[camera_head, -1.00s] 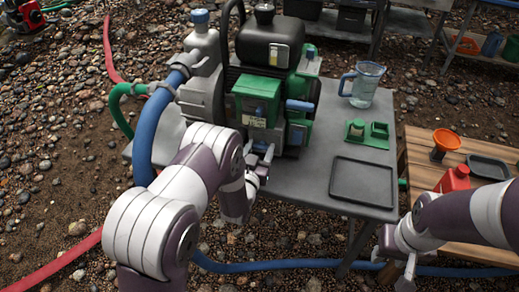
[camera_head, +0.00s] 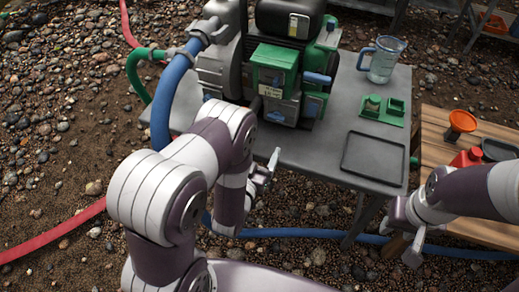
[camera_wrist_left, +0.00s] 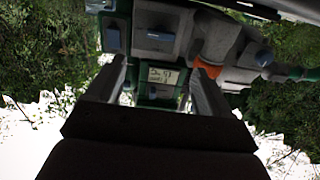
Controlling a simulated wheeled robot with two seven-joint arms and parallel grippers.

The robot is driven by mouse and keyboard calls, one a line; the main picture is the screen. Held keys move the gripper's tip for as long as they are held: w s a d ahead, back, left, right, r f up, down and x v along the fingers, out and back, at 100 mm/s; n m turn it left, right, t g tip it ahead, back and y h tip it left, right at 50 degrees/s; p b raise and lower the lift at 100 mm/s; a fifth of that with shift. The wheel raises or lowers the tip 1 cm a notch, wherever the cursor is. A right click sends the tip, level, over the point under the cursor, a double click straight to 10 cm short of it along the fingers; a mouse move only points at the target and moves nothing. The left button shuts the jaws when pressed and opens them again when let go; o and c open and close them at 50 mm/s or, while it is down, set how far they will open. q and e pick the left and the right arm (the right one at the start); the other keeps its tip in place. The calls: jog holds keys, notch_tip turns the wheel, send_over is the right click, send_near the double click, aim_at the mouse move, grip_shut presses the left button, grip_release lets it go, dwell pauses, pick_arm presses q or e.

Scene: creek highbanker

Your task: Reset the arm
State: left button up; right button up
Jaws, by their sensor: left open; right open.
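My left gripper (camera_head: 262,170) is open and empty in the head view, at the front edge of the grey table and a little in front of the green and grey engine pump (camera_head: 275,75). In the left wrist view its two fingers (camera_wrist_left: 160,85) stand apart, with the pump's labelled green part (camera_wrist_left: 162,75) seen between them. My right gripper (camera_head: 402,238) is open at the lower right, in front of the wooden bench. I see nothing held in it.
The grey table (camera_head: 315,150) carries a black tray (camera_head: 375,158), a green holder (camera_head: 382,110) and a clear jug (camera_head: 383,58). A wooden bench (camera_head: 440,130) holds an orange funnel (camera_head: 460,124) and a red container (camera_head: 467,158). Blue hose (camera_head: 172,95) and red hose (camera_head: 50,238) run nearby.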

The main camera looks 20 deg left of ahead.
pick_arm(q)
jog(key=shift+s, duration=0.2)
dwell(0.5)
jog(key=s+f+g, duration=0.5)
jog(key=f+g, duration=0.5)
jog(key=f, duration=0.1)
jog(key=s+a+r+g, duration=0.1)
jog(key=s+r+g, duration=0.7)
jog(key=s+r, duration=0.45)
jog(key=w+r+p, duration=0.2)
jog(key=r+p, duration=0.9)
jog(key=r, duration=0.3)
jog(key=w+r+t+p, duration=0.1)
jog(key=r+p, duration=1)
jog(key=r, duration=0.3)
jog(key=shift+w+a+y+p, duration=0.3)
jog(key=shift+w+a, duration=0.05)
jog(key=shift+a, duration=0.05)
